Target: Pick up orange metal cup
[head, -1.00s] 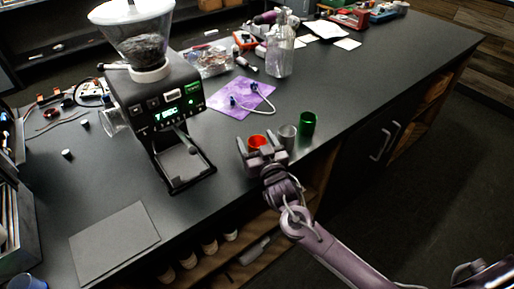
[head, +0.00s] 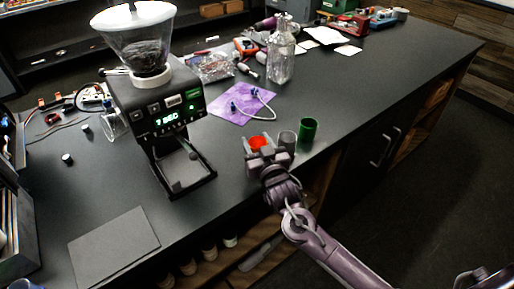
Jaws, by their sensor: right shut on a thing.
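The orange metal cup (head: 258,143) is near the front edge of the dark counter. Its orange inside shows above my fingers, and its lower part is hidden by my gripper. My right gripper (head: 261,151) comes in from the lower right and is shut on the orange cup. I cannot tell whether the cup touches the counter. My left gripper is not in view.
A grey cup (head: 287,142) stands close to the right of my gripper, with a green cup (head: 307,132) beyond it. A coffee grinder (head: 160,115) stands at the left. The counter (head: 375,75) is clear at right.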

